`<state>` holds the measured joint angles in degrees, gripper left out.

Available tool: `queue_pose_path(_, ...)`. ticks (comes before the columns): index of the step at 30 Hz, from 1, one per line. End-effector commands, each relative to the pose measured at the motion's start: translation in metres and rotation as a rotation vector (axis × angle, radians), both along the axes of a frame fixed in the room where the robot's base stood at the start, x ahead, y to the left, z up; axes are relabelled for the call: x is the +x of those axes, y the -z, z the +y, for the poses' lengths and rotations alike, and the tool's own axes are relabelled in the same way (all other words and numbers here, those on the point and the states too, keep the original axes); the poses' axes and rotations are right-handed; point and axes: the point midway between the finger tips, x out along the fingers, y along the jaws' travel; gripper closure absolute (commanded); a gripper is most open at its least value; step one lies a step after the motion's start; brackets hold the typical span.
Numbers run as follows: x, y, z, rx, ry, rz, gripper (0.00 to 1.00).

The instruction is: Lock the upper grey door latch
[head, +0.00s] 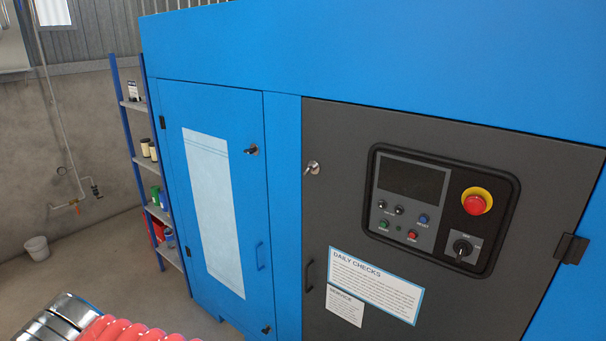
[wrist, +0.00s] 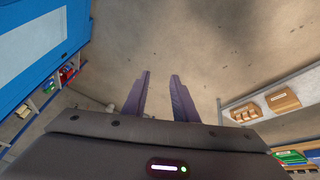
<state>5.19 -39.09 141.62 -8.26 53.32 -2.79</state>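The dark grey door (head: 340,220) is on the right half of the blue cabinet in the head view. Its upper latch (head: 311,168) is a small metal key-like handle near the door's upper left edge, tilted in the picture. The blue door to its left has a similar upper latch (head: 251,150) and a lower one (head: 266,329). My gripper (wrist: 160,80) shows in the wrist view with its two fingers apart and nothing between them. It points at bare floor, away from the latches. No latch shows in the wrist view.
The grey door carries a control panel (head: 440,210) with a red emergency button (head: 475,204), and a handle (head: 308,275). A shelf rack (head: 140,107) stands left of the cabinet. In the wrist view, a shelf with boxes (wrist: 283,100) is at right; the floor (wrist: 200,45) ahead is clear.

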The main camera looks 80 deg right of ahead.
Motion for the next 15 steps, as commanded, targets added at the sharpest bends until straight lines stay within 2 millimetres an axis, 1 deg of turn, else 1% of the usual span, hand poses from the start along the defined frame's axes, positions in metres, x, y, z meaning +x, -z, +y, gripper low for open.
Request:
queue_pose_path(1, 0.000, 0.002, -0.020, -0.054, 0.012, 0.035, 0.74)
queue_pose_path(5, -0.005, 0.002, -0.077, -0.222, 0.028, 0.146, 0.74)
queue_pose_path(6, -0.007, 0.001, -0.096, -0.273, 0.034, 0.185, 0.74)
queue_pose_path(8, -0.012, -0.001, -0.123, -0.346, 0.040, 0.244, 0.74)
queue_pose_path(9, -0.015, -0.004, -0.141, -0.394, 0.043, 0.284, 0.74)
queue_pose_path(11, -0.021, -0.009, -0.167, -0.466, 0.047, 0.347, 0.74)
queue_pose_path(12, -0.025, -0.012, -0.184, -0.511, 0.049, 0.391, 0.74)
queue_pose_path(14, -0.032, -0.019, -0.210, -0.577, 0.051, 0.458, 0.74)
queue_pose_path(15, -0.036, -0.023, -0.226, -0.619, 0.050, 0.503, 0.74)
